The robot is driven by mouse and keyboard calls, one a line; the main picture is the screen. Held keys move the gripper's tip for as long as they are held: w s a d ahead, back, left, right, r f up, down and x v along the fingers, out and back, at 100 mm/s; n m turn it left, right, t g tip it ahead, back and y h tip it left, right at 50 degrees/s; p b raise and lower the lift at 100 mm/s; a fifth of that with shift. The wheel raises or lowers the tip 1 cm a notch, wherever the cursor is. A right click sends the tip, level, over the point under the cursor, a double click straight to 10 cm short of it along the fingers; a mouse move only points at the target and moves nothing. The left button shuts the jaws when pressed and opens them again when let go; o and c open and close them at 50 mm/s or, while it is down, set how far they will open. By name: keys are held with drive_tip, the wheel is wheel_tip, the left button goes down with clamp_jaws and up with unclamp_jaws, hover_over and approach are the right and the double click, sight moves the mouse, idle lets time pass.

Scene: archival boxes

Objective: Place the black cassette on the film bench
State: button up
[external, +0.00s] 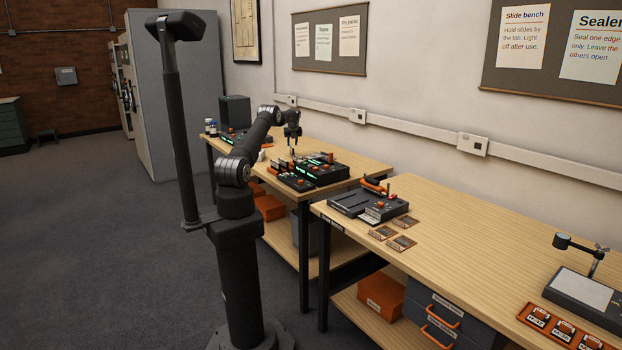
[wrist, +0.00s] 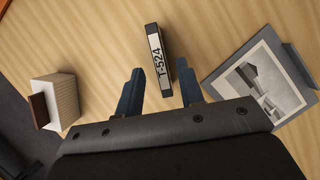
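The black cassette (wrist: 158,57) shows in the wrist view with a white label reading T-524. It stands on light wood just beyond my fingertips, roughly in line with the gap between them. My gripper (wrist: 160,90) is open and empty, with its two dark blue fingers spread. In the external view my gripper (external: 292,151) points down over the far wooden bench (external: 352,160). I cannot make out the cassette there among the dark devices. No readable sign in view names the film bench.
In the wrist view, a framed photo print (wrist: 262,78) lies right and a pale block with a brown end (wrist: 60,100) lies left. Dark devices (external: 318,168) crowd the far bench. The nearer bench (external: 470,235) has clear wood between its slide device (external: 368,202) and light stand (external: 590,285).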

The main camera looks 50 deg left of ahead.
sight(292, 147)
drive_tip(key=v, duration=0.7)
drive_tip(key=shift+r, duration=0.25)
drive_tip(key=x, duration=1.2)
drive_tip(key=shift+s+d+f, duration=0.1)
drive_tip(key=shift+f, duration=0.05)
drive_tip(key=shift+r, duration=0.25)
